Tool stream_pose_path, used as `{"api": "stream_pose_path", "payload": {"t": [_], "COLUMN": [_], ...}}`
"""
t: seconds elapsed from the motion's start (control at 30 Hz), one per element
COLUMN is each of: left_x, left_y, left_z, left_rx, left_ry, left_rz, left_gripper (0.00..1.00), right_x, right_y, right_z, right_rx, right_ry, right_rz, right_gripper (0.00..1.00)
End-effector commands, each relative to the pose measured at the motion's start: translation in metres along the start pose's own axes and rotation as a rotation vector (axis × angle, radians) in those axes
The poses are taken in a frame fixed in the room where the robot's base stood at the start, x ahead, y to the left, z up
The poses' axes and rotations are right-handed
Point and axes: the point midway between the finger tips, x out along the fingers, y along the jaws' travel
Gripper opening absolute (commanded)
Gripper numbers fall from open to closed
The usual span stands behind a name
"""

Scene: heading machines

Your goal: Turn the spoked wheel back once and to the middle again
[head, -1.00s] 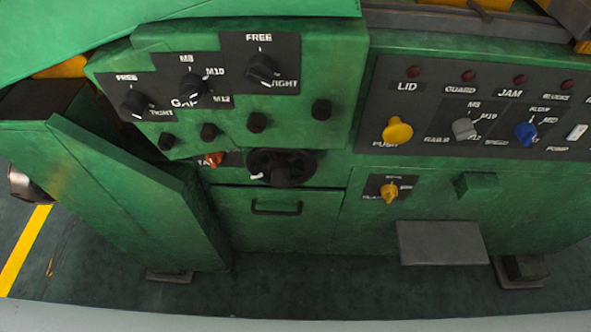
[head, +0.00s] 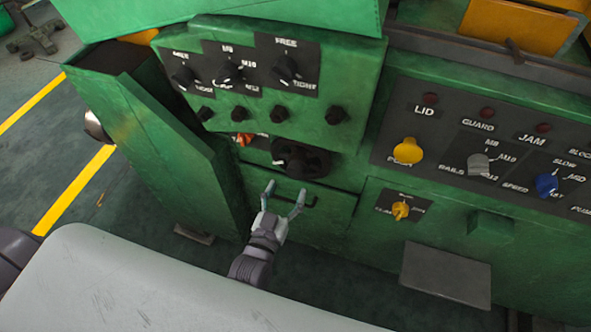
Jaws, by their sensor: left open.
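The black spoked wheel (head: 316,163) sits on the green front of the machine, below the upper knob panel and above a drawer. A small pale mark shows near its left side. My left gripper (head: 286,189) is open and empty, with its two fingers pointing up at the machine. Its fingertips appear just below the wheel in the head view, in front of the drawer, and do not seem to touch the wheel. My right gripper is not in view.
A dark drawer handle (head: 309,203) is partly hidden by my left gripper. An orange knob (head: 244,139) sits left of the wheel. A yellow knob (head: 401,210) lies to the lower right. A grey plate (head: 446,275) juts out low on the right.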

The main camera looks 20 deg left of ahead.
Motion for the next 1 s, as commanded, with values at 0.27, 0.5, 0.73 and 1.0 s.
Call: {"api": "stream_pose_path", "payload": {"t": [0.27,0.5,0.73,1.0], "left_x": [0.051,0.065,0.065,0.065], "left_y": [0.000,0.000,0.000,0.000], "left_z": [-0.001,0.001,0.001,0.001], "left_rx": [0.000,0.000,0.000,0.000], "left_ry": [0.000,-0.002,-0.002,-0.002], "left_rz": [0.000,0.000,0.000,0.000], "left_gripper": [0.70,0.70,0.70,0.28], "right_x": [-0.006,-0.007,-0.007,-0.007], "right_y": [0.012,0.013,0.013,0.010], "right_z": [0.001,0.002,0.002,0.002], "right_rx": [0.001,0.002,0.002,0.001], "right_ry": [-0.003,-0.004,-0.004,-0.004], "right_rz": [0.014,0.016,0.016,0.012], "right_gripper": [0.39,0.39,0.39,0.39]}}
